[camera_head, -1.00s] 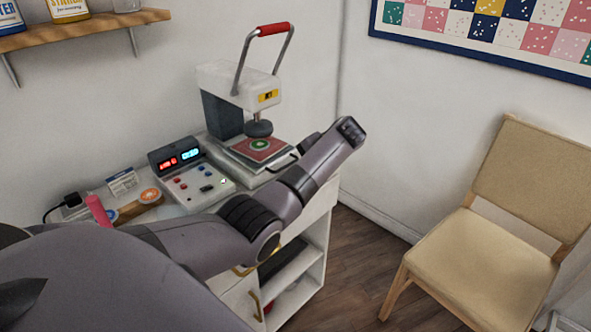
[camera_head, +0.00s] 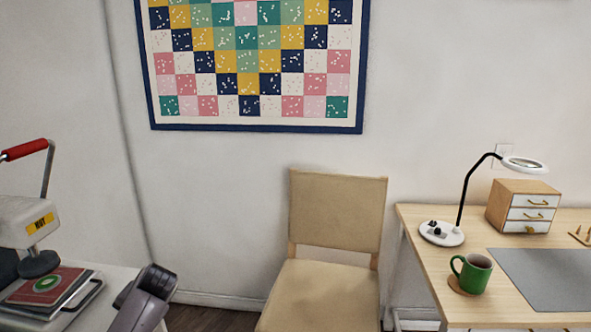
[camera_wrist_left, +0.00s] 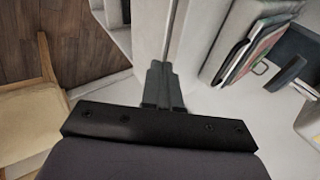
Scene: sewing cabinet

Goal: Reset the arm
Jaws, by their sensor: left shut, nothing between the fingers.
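My left arm (camera_head: 146,297) shows at the lower left of the head view, beside the heat press; its fingers are out of that view. In the left wrist view my left gripper (camera_wrist_left: 162,84) is shut and empty, its two dark fingers together. They are over the light cabinet, near its edge, and nothing is touching them that I can see. My right gripper is not in view.
A heat press (camera_head: 28,222) with a red handle stands on the cabinet at left. A beige chair (camera_head: 336,215) stands by the wall. At right, a wooden desk (camera_head: 425,212) holds a green mug (camera_head: 472,272), a magnifier lamp (camera_head: 523,164) and a small drawer box (camera_head: 520,206).

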